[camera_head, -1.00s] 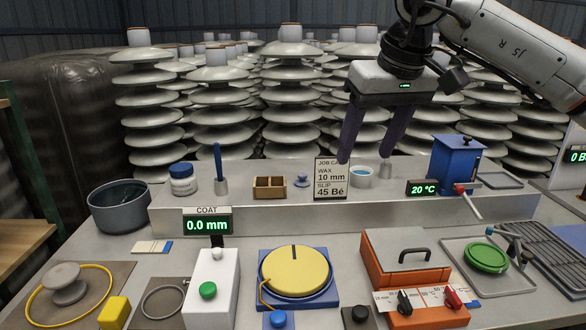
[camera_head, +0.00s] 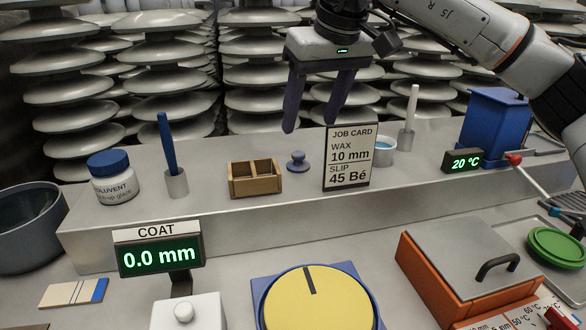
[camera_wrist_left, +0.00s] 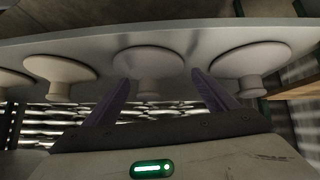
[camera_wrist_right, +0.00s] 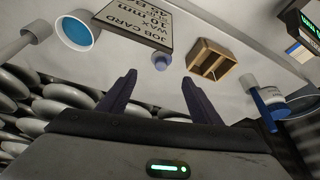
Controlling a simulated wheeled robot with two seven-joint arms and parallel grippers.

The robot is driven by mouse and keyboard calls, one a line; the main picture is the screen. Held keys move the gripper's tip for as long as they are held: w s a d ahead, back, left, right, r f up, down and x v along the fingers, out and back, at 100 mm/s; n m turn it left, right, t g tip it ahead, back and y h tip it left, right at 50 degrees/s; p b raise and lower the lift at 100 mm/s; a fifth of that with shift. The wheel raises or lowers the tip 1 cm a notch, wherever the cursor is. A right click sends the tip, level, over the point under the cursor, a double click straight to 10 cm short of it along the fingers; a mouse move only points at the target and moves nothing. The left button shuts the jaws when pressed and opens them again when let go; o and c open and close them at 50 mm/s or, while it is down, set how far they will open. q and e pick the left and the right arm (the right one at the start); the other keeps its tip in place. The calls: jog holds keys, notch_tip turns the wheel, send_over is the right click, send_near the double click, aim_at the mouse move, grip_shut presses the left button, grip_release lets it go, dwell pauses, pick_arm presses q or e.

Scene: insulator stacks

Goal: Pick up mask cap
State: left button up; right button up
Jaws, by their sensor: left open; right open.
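The mask cap appears to be the small blue knobbed piece (camera_head: 298,161) on the raised shelf, between the wooden box and the job card. It also shows in the right wrist view (camera_wrist_right: 161,62), ahead of the fingers and between their lines. My right gripper (camera_head: 309,130) is open and empty, above and close to this piece in the head view; the gap between them is hard to judge. My left gripper (camera_wrist_left: 161,95) is open and empty, facing a row of pale insulator pieces (camera_wrist_left: 148,62); it is not in the head view.
The job card (camera_head: 348,157) stands just right of the blue piece, the wooden box (camera_head: 255,179) just left. A brush in a metal holder (camera_head: 176,183) and a white jar (camera_head: 113,186) stand further left. A white cup (camera_head: 384,155) is behind the card. Insulator stacks fill the back.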

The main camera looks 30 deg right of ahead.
pick_arm(q)
jog(key=shift+w+d+b, duration=0.1)
jog(key=shift+b, duration=0.2)
pick_arm(e)
send_over(299, 154)
jog(key=s, duration=0.2)
jog(key=f, duration=0.4)
jog(key=shift+s+d+f, duration=0.1)
jog(key=shift+d, duration=0.1)
pick_arm(q)
jog(key=shift+f+b, duration=0.45)
jog(key=shift+b, duration=0.1)
pick_arm(e)
jog(key=x, duration=0.5)
jog(key=shift+a+f, duration=0.1)
jog(key=shift+f, duration=0.05)
pick_arm(q)
jog(key=shift+d+r, duration=0.1)
pick_arm(e)
jog(key=c, duration=1.2)
pick_arm(q)
jog(key=shift+r+p, duration=0.6)
jog(key=shift+p, duration=0.65)
pick_arm(e)
notch_tip(299, 154, up, 9)
jog(key=shift+r, duration=0.1)
pick_arm(q)
jog(key=shift+a, duration=0.2)
pick_arm(e)
jog(key=shift+r, duration=0.4)
